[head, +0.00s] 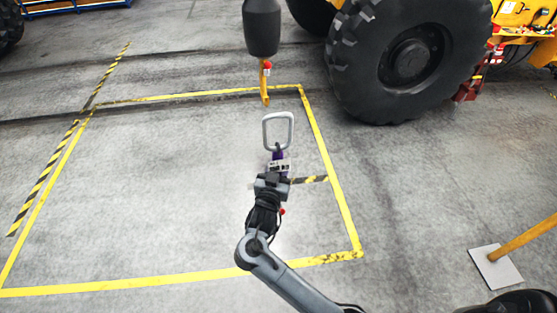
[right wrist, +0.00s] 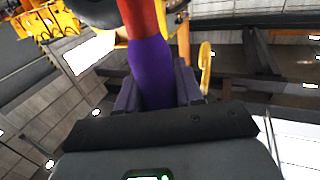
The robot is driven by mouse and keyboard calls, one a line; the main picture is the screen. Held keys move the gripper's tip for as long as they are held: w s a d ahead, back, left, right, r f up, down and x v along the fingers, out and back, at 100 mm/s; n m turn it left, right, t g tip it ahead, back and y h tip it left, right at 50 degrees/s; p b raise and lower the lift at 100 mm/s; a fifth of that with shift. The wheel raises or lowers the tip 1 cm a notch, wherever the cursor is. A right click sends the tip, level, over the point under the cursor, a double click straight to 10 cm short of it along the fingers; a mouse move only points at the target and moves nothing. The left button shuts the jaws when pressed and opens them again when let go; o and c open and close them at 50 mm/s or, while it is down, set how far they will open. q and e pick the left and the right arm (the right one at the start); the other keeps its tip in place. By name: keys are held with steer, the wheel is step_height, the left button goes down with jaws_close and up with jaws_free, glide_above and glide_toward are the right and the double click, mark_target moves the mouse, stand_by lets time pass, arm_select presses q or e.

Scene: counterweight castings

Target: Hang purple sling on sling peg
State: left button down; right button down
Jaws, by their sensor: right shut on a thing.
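My right gripper (head: 275,172) is shut on the purple sling (head: 278,156), below a grey metal link (head: 265,132) that stands up at the sling's top end. In the right wrist view the purple sling (right wrist: 152,75) rises between the fingers (right wrist: 157,97), with a red-orange part above it. Most of the sling is hidden by the gripper in the head view. I cannot tell for sure which thing is the sling peg. A yellow-orange post (head: 530,232) stands on a pale plate (head: 497,268) at the lower right, its top out of view. My left gripper is not in view.
A dark hoist block (head: 262,28) with a yellow hook (head: 265,88) hangs just beyond the link, apart from it in the picture. A large vehicle tyre (head: 408,60) stands at the upper right. The floor inside the yellow lines (head: 140,281) is clear on the left.

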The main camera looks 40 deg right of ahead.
steer(key=shift+s+a+r+p, duration=0.15)
steer(key=shift+s+a+p, duration=0.25)
steer(key=shift+s, duration=0.2)
steer(key=shift+s+a+r+p, duration=0.1)
steer(key=shift+s+a+p, duration=0.2)
steer(key=shift+s, duration=0.25)
steer(key=s+p, duration=0.1)
steer(key=s+a, duration=0.1)
steer(key=shift+s+a+f+p, duration=0.1)
steer(key=shift+s+a+p, duration=0.1)
steer(key=shift+s+p, duration=0.2)
steer(key=shift+s, duration=0.1)
